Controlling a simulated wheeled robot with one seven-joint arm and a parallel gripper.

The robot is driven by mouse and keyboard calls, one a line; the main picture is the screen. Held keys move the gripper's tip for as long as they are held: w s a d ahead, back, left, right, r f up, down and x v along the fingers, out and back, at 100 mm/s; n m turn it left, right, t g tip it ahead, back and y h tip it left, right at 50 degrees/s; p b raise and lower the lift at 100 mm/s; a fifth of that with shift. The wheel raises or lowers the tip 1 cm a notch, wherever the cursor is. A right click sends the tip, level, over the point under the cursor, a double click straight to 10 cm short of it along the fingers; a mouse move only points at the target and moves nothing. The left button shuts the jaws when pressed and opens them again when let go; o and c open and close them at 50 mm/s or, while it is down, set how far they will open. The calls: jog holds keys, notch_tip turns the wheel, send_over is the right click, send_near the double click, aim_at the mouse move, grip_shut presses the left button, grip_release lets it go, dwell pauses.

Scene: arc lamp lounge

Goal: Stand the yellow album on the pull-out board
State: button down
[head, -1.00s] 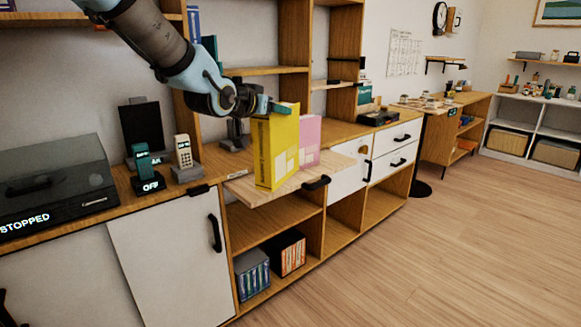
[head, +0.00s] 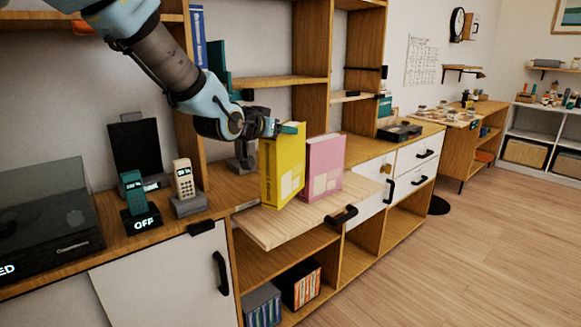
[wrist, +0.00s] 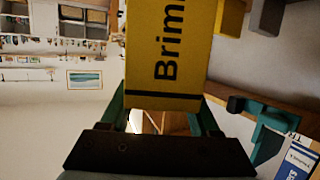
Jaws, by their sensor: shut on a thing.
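The yellow album (head: 283,170) stands upright at the pull-out board (head: 270,228). Its lower edge looks to be at the board's surface; I cannot tell whether it bears on it. My gripper (head: 288,129) is shut on the album's top part. In the wrist view the album's spine (wrist: 170,55), with large dark lettering, sits between my fingers (wrist: 163,112). A pink album (head: 325,167) stands upright on the board just right of the yellow one.
Two handsets stand at left, one teal (head: 135,198) and one cream (head: 185,185), beside a dark turntable (head: 45,220). Shelf uprights (head: 312,80) rise behind the board. The board's front left part is bare.

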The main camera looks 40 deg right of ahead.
jog(key=shift+f+p, duration=0.3)
jog(key=shift+f, duration=2.95)
jog(key=c, duration=0.6)
grip_release()
jog(key=shift+f, duration=0.25)
jog(key=o, duration=0.5)
jog(key=shift+r, duration=0.1)
jog(key=shift+r, duration=0.15)
jog(key=shift+s+a, duration=0.1)
jog(key=shift+a, duration=0.3)
jog(key=b+v, duration=0.1)
jog(key=v, duration=1)
jog(key=shift+a+r+b, duration=0.1)
jog(key=shift+a+b, duration=0.05)
jog(key=shift+b, duration=0.15)
